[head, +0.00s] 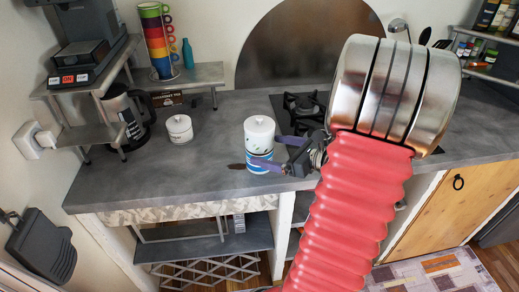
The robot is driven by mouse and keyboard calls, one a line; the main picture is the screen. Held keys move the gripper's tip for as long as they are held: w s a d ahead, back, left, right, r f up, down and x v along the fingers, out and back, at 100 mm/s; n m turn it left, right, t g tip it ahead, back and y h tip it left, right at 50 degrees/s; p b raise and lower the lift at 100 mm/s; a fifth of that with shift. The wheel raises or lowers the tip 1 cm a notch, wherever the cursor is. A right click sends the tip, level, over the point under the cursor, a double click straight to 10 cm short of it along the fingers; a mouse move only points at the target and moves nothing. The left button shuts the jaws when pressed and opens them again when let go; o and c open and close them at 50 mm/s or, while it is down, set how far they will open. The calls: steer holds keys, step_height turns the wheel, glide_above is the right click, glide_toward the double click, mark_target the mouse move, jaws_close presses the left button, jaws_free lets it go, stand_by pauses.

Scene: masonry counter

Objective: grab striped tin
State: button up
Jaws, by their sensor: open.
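The striped tin (259,154), white with blue bands, stands on the grey counter left of the hob. A white lidded canister shape (258,130) shows directly above it in the picture; I cannot tell clearly where one ends and the other begins. My gripper (264,151) reaches in from the right with its jaws open. One purple finger shows at the right of the tin, and the other crosses in front of its lower part. The tin appears to be between or very near the fingers; contact cannot be made out.
The hob (303,103) lies behind my gripper. The front left counter is clear.

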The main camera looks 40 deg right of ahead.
mark_target(262, 122)
steer(key=shift+d+x, duration=0.2)
steer(key=shift+x, duration=2.4)
steer(key=shift+c, duration=0.6)
steer(key=c, duration=1.2)
steer(key=shift+o, duration=0.2)
steer(key=shift+r, duration=4.95)
